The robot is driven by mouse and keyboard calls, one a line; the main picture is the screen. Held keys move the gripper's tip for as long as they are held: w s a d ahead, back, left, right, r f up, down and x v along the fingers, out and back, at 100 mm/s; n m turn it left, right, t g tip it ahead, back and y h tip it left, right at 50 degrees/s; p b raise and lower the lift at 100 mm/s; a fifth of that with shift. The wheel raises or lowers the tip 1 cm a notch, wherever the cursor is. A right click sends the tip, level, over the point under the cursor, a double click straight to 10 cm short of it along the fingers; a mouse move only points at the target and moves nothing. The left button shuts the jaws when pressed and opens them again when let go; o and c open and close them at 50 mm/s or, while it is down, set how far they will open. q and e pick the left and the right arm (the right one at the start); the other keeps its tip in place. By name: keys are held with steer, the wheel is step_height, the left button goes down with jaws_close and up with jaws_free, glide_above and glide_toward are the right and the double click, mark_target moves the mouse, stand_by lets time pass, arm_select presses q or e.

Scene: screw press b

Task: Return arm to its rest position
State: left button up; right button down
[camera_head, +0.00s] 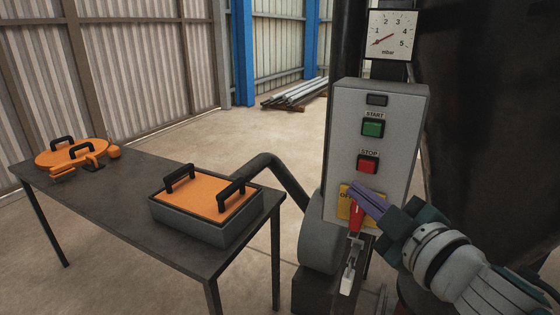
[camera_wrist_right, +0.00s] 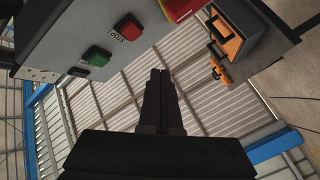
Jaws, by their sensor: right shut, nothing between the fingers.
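My right gripper (camera_head: 366,200) comes in from the lower right in the head view. Its fingers are closed together and empty, in front of the lower part of the grey control box (camera_head: 400,130). They overlap the yellow plate (camera_head: 346,203) and the red switch handle (camera_head: 356,217) there; contact cannot be told. In the right wrist view the closed gripper (camera_wrist_right: 160,75) points past the box's face, with the green START button (camera_wrist_right: 96,56) and red STOP button (camera_wrist_right: 127,27) to its left. My left gripper is not in view.
A dark table (camera_head: 125,210) at the left holds a grey box with an orange lid (camera_head: 205,195) and an orange round lid (camera_head: 72,152). A gauge (camera_head: 391,36) sits above the control box.

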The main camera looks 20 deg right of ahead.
steer(key=s+d+m+g+h, duration=0.3)
steer(key=s+m+g+h, duration=0.15)
steer(key=s+m, duration=0.25)
steer(key=s+a+f+g+y+p, duration=0.1)
steer(key=s+a+g+y, duration=0.2)
steer(key=s+a+g, duration=0.45)
steer(key=s+a+f+g+y+p, duration=0.1)
steer(key=s+a+f+g+y, duration=0.3)
steer(key=s, duration=0.7)
step_height(320, 180, up, 40)
steer(key=t+h+p, duration=0.1)
steer(key=t+p, duration=0.1)
steer(key=p, duration=3.5)
steer(key=shift+w+a, duration=0.35)
